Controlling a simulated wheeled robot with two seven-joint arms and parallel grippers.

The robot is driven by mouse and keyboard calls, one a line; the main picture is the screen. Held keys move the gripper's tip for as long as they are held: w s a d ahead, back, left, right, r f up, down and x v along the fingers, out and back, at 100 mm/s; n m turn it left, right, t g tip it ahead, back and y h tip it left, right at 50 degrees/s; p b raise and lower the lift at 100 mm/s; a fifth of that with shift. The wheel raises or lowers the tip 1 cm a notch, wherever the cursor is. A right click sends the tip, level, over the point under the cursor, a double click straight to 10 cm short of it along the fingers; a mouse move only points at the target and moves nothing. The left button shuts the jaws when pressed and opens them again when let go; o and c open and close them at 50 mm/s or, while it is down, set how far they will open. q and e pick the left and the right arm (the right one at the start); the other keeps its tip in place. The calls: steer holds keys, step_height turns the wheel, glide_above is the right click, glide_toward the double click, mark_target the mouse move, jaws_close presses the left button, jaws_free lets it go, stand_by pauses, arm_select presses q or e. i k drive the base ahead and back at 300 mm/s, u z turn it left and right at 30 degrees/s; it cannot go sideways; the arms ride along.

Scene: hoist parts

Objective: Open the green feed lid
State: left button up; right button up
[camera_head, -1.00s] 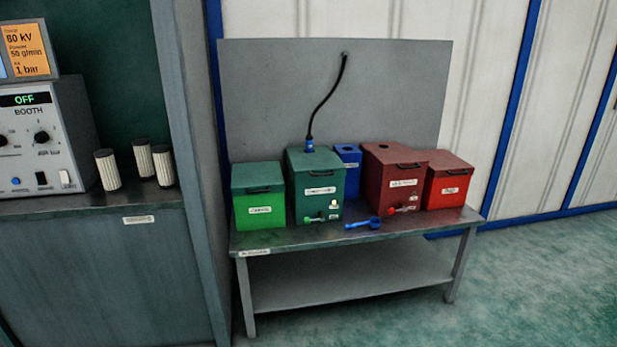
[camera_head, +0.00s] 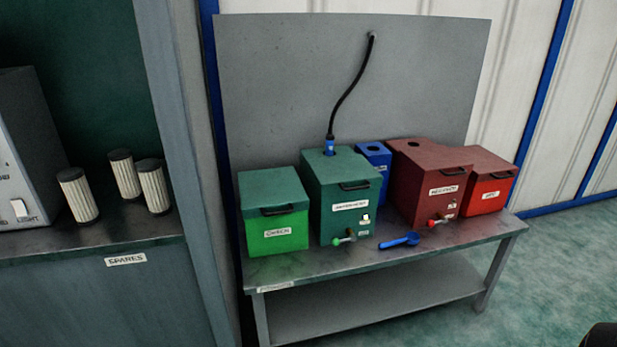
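A bright green box labelled as green (camera_head: 277,237) stands at the left end of the metal table. Its darker green lid (camera_head: 272,190) with a black handle (camera_head: 277,210) lies shut on top. Right beside it stands a taller dark green hopper (camera_head: 336,217) with its own lid (camera_head: 341,170) and black handle, also shut. A blue-ended black hose (camera_head: 330,145) goes into the top of the hopper.
The table (camera_head: 300,270) also holds a blue scoop (camera_head: 399,241), a small blue container (camera_head: 375,155), a dark red hopper (camera_head: 425,200) and a red box (camera_head: 488,194). A grey backboard (camera_head: 270,80) rises behind. Filter cartridges (camera_head: 78,195) stand on the left cabinet. A dark shape (camera_head: 603,337) shows bottom right.

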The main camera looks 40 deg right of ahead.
mark_target(338, 175)
steer(key=z, duration=0.55)
steer(key=i, duration=1.2)
steer(key=z, duration=0.95)
